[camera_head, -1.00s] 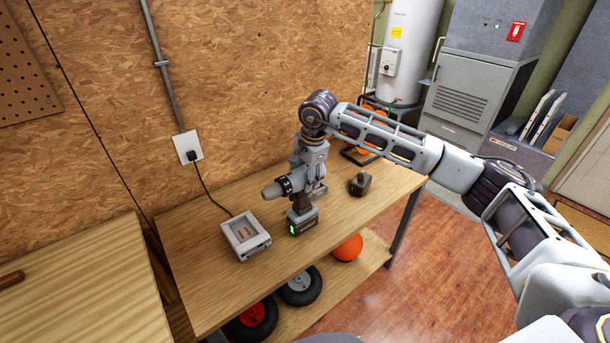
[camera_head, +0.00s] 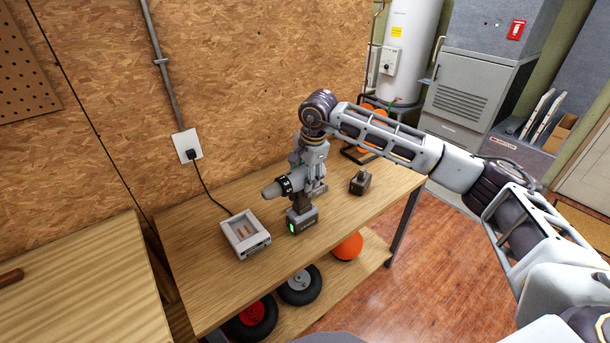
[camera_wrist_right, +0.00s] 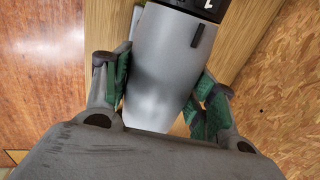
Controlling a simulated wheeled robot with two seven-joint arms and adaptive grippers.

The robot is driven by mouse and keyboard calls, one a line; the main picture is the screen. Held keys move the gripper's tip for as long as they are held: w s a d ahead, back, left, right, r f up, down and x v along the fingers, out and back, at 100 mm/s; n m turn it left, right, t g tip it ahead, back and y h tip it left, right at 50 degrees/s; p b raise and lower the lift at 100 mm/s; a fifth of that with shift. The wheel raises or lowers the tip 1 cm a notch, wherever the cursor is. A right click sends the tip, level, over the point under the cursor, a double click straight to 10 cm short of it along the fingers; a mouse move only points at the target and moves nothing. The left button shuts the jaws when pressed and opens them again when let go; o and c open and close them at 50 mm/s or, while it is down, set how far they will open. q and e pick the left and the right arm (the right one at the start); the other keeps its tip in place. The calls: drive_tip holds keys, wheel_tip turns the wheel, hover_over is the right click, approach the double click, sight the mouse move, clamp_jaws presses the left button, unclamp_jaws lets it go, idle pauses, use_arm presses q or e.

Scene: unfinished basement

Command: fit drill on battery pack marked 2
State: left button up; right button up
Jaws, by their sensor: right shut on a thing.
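The drill (camera_head: 281,186) is grey with a black collar, upright on the workbench with its chuck pointing left. Its handle meets a dark battery pack (camera_head: 303,222) with a green light, which stands on the bench. My right gripper (camera_head: 312,180) is shut on the drill from above; in the right wrist view the fingers (camera_wrist_right: 163,90) flank its grey body (camera_wrist_right: 170,65). A second dark battery pack (camera_head: 360,182) stands alone to the right of the drill. I cannot read a number on either pack. Whether the drill is fully seated on its pack cannot be told. My left gripper is not in view.
A grey charger (camera_head: 246,236) with an empty bay sits left of the drill, its cord running to a wall outlet (camera_head: 187,147). The workbench (camera_head: 200,285) is clear at its front left.

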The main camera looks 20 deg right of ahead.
drive_tip(key=shift+s+f, duration=0.15)
drive_tip(key=shift+f, duration=0.25)
idle(0.6)
drive_tip(key=o, duration=1.4)
drive_tip(key=shift+v, duration=4.1)
drive_tip(key=shift+r, duration=0.25)
